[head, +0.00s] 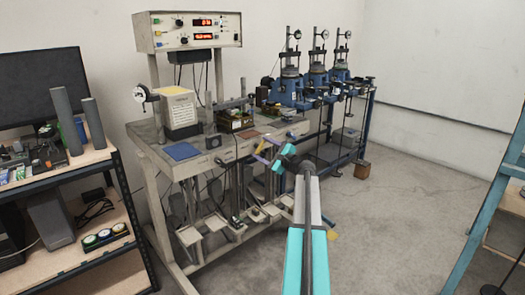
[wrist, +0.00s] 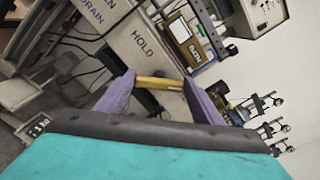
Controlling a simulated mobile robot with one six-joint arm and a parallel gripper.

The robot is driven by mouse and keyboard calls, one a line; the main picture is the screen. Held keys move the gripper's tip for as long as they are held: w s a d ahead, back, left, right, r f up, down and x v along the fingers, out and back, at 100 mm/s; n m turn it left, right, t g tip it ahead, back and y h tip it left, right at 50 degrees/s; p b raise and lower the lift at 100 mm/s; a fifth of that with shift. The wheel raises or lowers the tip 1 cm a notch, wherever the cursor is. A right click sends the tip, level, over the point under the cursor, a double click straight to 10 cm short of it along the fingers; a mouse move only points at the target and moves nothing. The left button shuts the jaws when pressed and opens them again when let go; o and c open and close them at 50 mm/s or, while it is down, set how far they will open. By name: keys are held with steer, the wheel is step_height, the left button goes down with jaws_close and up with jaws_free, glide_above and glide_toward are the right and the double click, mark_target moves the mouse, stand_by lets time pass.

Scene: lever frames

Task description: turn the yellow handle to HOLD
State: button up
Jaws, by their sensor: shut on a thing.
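The yellow handle (wrist: 160,84) shows in the wrist view as a short bar between the two purple fingers of my gripper (wrist: 159,80). The fingers are shut on it, one at each end. A pale panel (wrist: 165,58) lies behind it with the word HOLD (wrist: 142,42) close by. DRAIN (wrist: 83,14) and a partly cut-off label ending in EN (wrist: 104,5) are further left. In the head view my gripper (head: 267,153) is at the front edge of the grey bench (head: 215,155); the handle is too small there to make out surely. I cannot tell exactly which label the handle points at.
A bench instrument with red displays (head: 190,31) stands above the bench. Several blue machines (head: 290,88) stand behind at right. A shelf unit (head: 85,215) is at left, and a blue-green frame (head: 500,180) at right. The floor (head: 390,210) between is mostly clear.

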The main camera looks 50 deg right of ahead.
steer(key=shift+f+n+b, duration=0.15)
steer(key=shift+n+b, duration=0.25)
steer(key=shift+b, duration=0.25)
steer(key=n+b, duration=0.2)
steer(key=b, duration=0.1)
steer(key=shift+a+f, duration=0.1)
steer(key=shift+f, duration=0.05)
steer(key=n+b, duration=0.6)
steer(key=b, duration=0.2)
steer(key=shift+w+f+b, duration=0.1)
steer(key=shift+f+b, duration=0.05)
steer(key=shift+b, duration=0.25)
steer(key=n+b, duration=0.5)
steer(key=b, duration=0.1)
steer(key=shift+f+n+b, duration=0.1)
steer(key=shift+n+b, duration=0.2)
steer(key=shift+n, duration=0.1)
steer(key=n+b, duration=0.2)
steer(key=shift+b, duration=0.35)
steer(key=shift+n+b, duration=0.45)
steer(key=shift+n, duration=0.25)
steer(key=shift+r, duration=0.2)
